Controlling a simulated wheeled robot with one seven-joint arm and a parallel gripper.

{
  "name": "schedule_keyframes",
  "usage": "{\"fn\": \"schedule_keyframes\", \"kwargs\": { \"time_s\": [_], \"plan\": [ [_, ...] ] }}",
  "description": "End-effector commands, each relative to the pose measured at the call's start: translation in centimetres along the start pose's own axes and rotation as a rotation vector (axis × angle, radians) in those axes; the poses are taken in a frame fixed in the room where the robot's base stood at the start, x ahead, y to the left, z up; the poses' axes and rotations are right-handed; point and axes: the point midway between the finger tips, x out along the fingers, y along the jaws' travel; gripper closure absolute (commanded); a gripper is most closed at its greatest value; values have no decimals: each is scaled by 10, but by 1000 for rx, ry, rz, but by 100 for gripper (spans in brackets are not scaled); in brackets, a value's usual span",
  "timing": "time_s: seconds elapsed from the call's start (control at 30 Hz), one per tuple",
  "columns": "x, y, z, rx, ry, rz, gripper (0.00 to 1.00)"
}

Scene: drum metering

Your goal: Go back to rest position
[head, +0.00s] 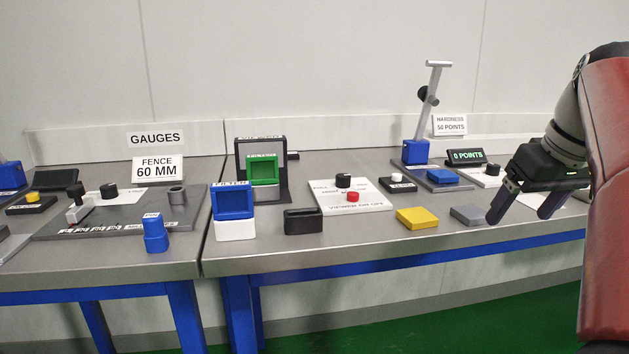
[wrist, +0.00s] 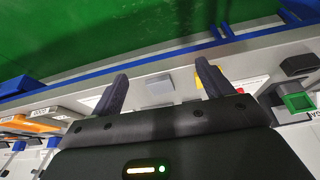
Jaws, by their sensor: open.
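My gripper (head: 519,214) is at the right of the head view, over the front edge of the right table (head: 330,250). Its two fingers are apart and point down, with nothing between them. In the wrist view my gripper (wrist: 160,85) also shows spread, empty fingers. A grey block (head: 468,215) lies on the table just left of the fingers; a grey block also shows beyond the fingers in the wrist view (wrist: 160,87). My red arm link fills the right edge of the head view and hides the table's right end.
A yellow block (head: 417,218), a blue block (head: 442,176), a white panel (head: 325,200) with knobs and a green-screened display (head: 466,157) stand nearby. A tall lever device (head: 428,100) rises behind. The left table (head: 110,262) holds gauges. Green floor (head: 450,322) in front is clear.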

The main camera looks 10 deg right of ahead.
Motion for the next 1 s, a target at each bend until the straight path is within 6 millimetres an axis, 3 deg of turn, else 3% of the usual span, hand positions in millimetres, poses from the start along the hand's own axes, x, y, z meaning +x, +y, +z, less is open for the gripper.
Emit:
{"fn": "schedule_keyframes", "kwargs": {
  "time_s": [0.17, 0.33, 0.5, 0.6, 0.8, 1.0],
  "plan": [
    [20, -42, 10, 15, 2, 6, 21],
    [50, -95, 36, 30, 10, 18, 21],
    [99, -159, 92, 36, 39, 30, 21],
    [127, -184, 128, 35, 62, 32, 21],
    [165, -210, 176, 31, 95, 25, 21],
    [174, -213, 186, 32, 102, 23, 21]
  ]
}}
